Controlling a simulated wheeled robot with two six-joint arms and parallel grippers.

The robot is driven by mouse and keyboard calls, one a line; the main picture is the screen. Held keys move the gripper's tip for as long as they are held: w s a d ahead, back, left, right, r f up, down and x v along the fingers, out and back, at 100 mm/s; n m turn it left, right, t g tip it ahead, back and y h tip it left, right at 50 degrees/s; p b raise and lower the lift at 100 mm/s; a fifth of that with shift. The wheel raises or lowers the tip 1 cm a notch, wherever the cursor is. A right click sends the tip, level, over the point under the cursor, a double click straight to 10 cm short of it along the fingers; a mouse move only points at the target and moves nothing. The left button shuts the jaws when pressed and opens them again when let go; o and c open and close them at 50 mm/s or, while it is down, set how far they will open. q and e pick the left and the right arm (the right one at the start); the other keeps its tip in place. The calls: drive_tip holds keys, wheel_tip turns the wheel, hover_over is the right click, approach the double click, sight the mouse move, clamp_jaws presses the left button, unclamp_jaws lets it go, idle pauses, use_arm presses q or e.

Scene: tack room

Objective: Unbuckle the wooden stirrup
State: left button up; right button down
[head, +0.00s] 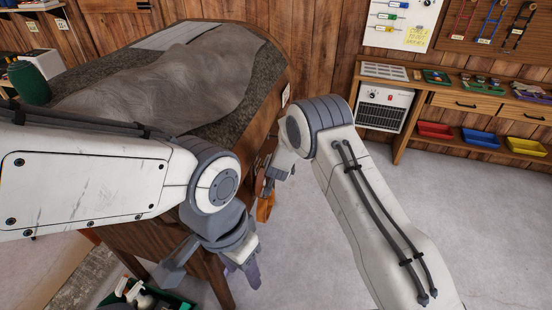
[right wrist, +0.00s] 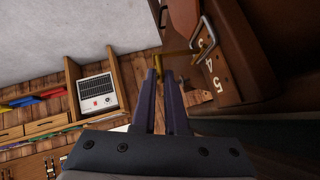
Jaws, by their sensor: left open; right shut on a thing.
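The wooden stirrup (head: 265,207) hangs at the right side of the saddle stand in the head view, orange-brown and partly hidden by my right gripper (head: 270,180). In the right wrist view a brown leather strap (right wrist: 222,85) bears punched numbers. A silver buckle frame (right wrist: 207,38) lies on it, and a brass-coloured bar (right wrist: 180,52) runs from it to my fingertips. My right gripper is shut, apparently on that bar; the tips make the exact contact hard to see. My left gripper (head: 212,278) is open and empty, in front of the wooden stand, below and left of the stirrup.
The wooden stand (head: 150,225) carries a grey cover (head: 160,80). A green bin (head: 160,298) with bottles stands on the floor near my left gripper. A heater (head: 384,105) and a workbench (head: 480,100) with coloured trays stand at the back right. Floor at right is clear.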

drive_tip(key=shift+w+a+r+p, duration=0.1)
drive_tip(key=shift+r+p, duration=0.15)
drive_tip(key=shift+p, duration=0.2)
drive_tip(key=c, duration=1)
unclamp_jaws()
drive_tip(key=shift+o, duration=0.2)
drive_tip(key=shift+f, duration=0.1)
drive_tip(key=b+v, duration=0.1)
drive_tip(key=v, duration=0.9)
drive_tip(key=shift+r+b, duration=0.2)
drive_tip(key=shift+b, duration=0.1)
drive_tip(key=shift+a, duration=0.15)
